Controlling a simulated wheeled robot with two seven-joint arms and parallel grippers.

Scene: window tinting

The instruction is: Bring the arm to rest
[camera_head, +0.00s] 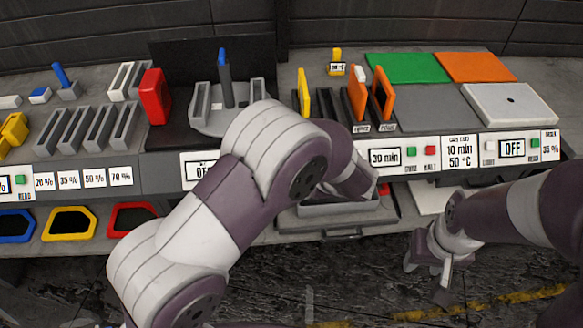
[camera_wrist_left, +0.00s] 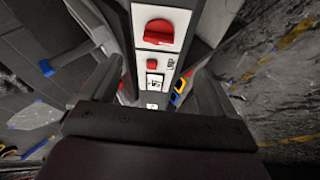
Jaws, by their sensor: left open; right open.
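My left arm (camera_head: 215,215) crosses the middle of the head view, bent at the elbow, with its wrist over the bench front. Its gripper is hidden there behind its own links. In the left wrist view my left gripper (camera_wrist_left: 155,85) has its two fingers apart with nothing between them. Beyond them is a white panel with a red knob (camera_wrist_left: 158,33). My right gripper (camera_head: 430,275) is open and empty at the lower right of the head view, pointing down over the floor in front of the bench.
A grey tray (camera_head: 340,209) sits below the front edge, close to my left wrist. Coloured bins (camera_head: 70,223) are at lower left.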

